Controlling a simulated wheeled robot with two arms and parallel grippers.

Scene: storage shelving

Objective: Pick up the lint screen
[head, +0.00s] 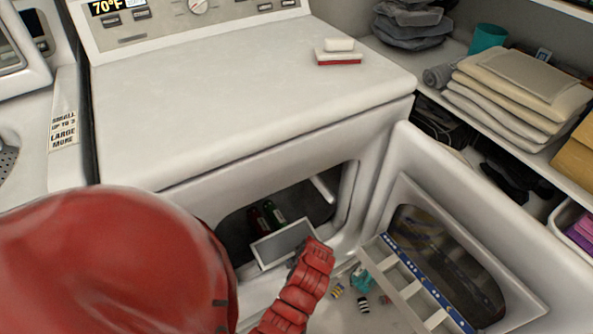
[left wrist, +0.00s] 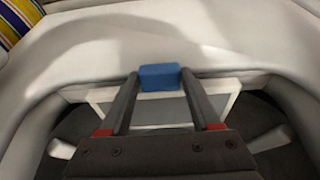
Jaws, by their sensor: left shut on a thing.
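The lint screen (head: 284,244), a grey panel in a white frame, is tilted at the lower edge of the dryer opening in the head view. In the left wrist view its white frame (left wrist: 225,92) lies below and behind my fingers, with a blue block (left wrist: 160,77) at its far edge. My right gripper is not in view.
The dryer door (head: 395,170) hangs open at right, with a white rack (head: 400,287) in front of it. Bottles (head: 273,214) stand inside the drum. Small items (head: 363,304) lie on the floor below. The dryer top (head: 230,100) is mostly clear.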

